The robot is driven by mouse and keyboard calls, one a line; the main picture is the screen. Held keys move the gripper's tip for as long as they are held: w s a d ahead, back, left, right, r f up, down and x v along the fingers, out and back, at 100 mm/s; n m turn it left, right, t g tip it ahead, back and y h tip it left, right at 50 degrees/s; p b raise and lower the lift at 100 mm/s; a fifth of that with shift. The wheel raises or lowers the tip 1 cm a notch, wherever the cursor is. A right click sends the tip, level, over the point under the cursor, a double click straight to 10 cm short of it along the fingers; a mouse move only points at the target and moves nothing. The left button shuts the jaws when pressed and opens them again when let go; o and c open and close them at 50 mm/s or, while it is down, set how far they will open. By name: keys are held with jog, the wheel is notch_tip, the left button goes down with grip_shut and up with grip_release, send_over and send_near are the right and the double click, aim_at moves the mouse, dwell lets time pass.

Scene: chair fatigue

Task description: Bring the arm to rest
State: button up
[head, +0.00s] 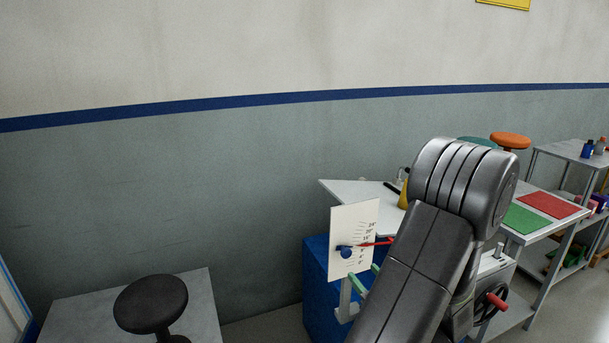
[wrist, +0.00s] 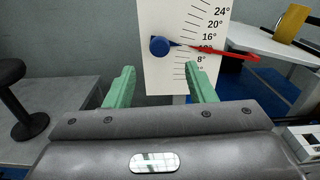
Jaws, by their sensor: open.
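My gripper (wrist: 160,72) has two green fingers, spread apart with nothing between them. In the head view the green fingers (head: 358,284) show just left of my dark grey arm, which hides the rest of the gripper. The arm is raised and bent, its large rounded joint high in the picture. Beyond the fingertips stands a white scale board (wrist: 185,75) with degree marks, a blue knob (wrist: 159,46) and a red pointer (wrist: 235,54). The board (head: 353,222) is also in the head view. I cannot tell whether the fingers touch it.
A blue cabinet (head: 316,270) stands behind the board. A red-handled crank (head: 497,301) sits right of my arm.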

aim_at(348, 254)
jog(key=p+x, duration=0.1)
jog(key=x, duration=0.9)
